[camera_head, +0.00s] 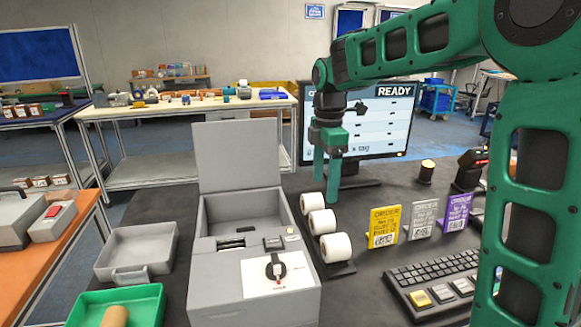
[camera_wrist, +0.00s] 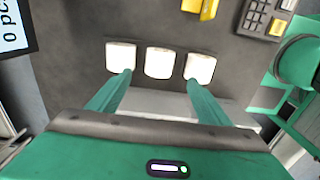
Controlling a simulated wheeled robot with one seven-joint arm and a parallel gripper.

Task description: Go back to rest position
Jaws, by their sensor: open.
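My gripper (camera_head: 334,180) hangs from my green arm, pointing down above the dark table (camera_head: 372,270). It is in front of the monitor (camera_head: 385,120) that reads READY, and behind the three white label rolls (camera_head: 319,222). In the wrist view, the two green fingers of my gripper (camera_wrist: 157,88) are spread apart with nothing between them. The white rolls (camera_wrist: 158,62) stand in a row beyond the fingertips. They appear apart from the fingers, though the outer ones line up with the tips in that view.
A grey printer (camera_head: 250,235) with its lid up stands left of the rolls. Yellow (camera_head: 384,226), grey (camera_head: 422,218) and purple (camera_head: 456,212) order cards stand at right, behind a keyboard (camera_head: 440,282). A grey tray (camera_head: 137,250) and a green tray (camera_head: 90,305) with a brown cylinder (camera_head: 115,316) are at left.

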